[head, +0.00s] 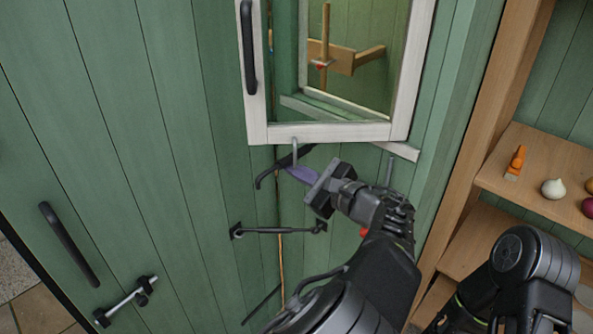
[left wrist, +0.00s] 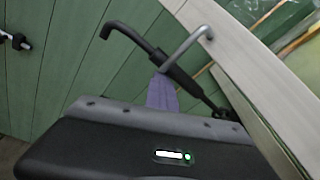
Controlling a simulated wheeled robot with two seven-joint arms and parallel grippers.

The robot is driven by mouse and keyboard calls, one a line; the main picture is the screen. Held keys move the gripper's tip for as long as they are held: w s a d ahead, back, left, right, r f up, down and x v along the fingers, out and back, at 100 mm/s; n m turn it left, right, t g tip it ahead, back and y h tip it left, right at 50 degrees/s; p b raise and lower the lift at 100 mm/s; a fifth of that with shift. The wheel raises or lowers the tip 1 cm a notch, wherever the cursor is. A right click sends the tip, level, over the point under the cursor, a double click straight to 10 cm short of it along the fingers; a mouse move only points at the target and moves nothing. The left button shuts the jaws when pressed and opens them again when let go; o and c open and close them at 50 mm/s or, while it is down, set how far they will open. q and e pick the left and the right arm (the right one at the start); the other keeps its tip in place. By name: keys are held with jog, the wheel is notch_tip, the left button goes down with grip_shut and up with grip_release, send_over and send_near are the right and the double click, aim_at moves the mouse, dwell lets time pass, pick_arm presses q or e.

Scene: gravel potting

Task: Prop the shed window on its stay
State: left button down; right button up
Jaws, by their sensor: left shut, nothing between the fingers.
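The shed window (head: 330,131) has a white frame and stands swung out from the green wall, with a black handle on its left side. A grey bent pin (head: 295,152) hangs from its bottom rail and also shows in the left wrist view (left wrist: 188,42). The black stay (head: 268,174), with a hooked free end, crosses by the pin; it also shows in the left wrist view (left wrist: 128,32). I cannot tell whether they are engaged. My left gripper (head: 296,171) is shut and empty, its purple fingers at the stay just below the window. My right gripper is out of view.
A black hook latch (head: 275,230) lies across the boards below. A black handle (head: 69,243) and a bolt (head: 126,301) are at lower left. Wooden shelves (head: 535,180) at right hold an orange-handled brush (head: 517,160) and a white bulb (head: 553,188).

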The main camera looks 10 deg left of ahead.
pick_arm(q)
jog(key=shift+w+a+r, duration=0.1)
jog(key=shift+r, duration=0.55)
jog(key=f+b+v, duration=0.1)
jog(key=b+v, duration=0.1)
jog(key=v, duration=0.6)
jog(key=shift+f, duration=0.1)
jog(key=shift+f, duration=0.1)
